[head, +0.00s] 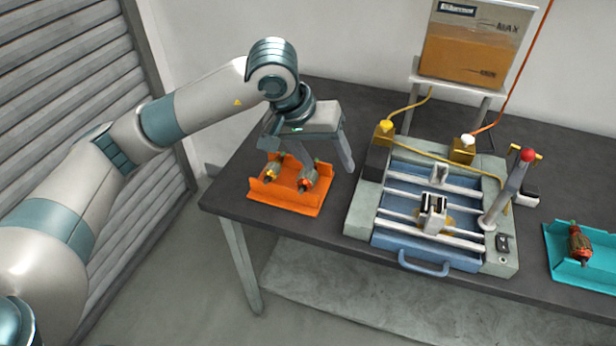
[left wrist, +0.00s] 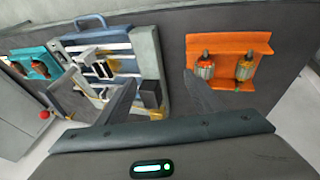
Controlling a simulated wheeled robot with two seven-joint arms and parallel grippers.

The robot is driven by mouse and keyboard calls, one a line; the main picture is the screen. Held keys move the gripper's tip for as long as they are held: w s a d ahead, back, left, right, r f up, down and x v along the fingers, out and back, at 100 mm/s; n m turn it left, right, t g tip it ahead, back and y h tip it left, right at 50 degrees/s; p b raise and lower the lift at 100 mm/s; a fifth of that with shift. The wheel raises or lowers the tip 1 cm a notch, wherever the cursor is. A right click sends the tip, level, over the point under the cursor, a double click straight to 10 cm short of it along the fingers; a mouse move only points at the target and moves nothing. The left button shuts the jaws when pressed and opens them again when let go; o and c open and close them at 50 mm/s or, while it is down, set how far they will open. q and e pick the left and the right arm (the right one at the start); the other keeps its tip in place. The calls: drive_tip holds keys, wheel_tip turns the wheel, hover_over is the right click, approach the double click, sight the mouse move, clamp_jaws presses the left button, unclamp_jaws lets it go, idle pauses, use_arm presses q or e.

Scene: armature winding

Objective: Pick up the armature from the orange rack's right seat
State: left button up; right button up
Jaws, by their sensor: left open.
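The orange rack (head: 286,205) sits on the left end of the dark table and holds two armatures. The armature in its right seat (head: 308,180) has dark red and metal parts; the other armature (head: 272,171) is in the left seat. In the left wrist view, which is turned around, the rack (left wrist: 232,40) is at upper right, with the right-seat armature (left wrist: 205,66) on its left side. My right gripper is not in view.
A winding machine (head: 362,205) with blue bed, white rods and red-knobbed lever (head: 527,155) stands right of the rack. A teal rack (head: 560,262) with another armature (head: 579,243) is at far right. An orange-fronted box (head: 470,45) stands behind. Bare table lies between the orange rack and machine.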

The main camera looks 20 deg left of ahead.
sight(306, 175)
use_arm(q)
drive_tip(key=w+a+r+t+y, duration=0.1)
drive_tip(key=w+a+r+y, duration=0.1)
drive_tip(key=a, duration=0.5)
drive_tip(key=shift+w+r+y, duration=0.2)
drive_tip(key=shift+w+y, duration=0.25)
drive_tip(key=shift+y, duration=0.15)
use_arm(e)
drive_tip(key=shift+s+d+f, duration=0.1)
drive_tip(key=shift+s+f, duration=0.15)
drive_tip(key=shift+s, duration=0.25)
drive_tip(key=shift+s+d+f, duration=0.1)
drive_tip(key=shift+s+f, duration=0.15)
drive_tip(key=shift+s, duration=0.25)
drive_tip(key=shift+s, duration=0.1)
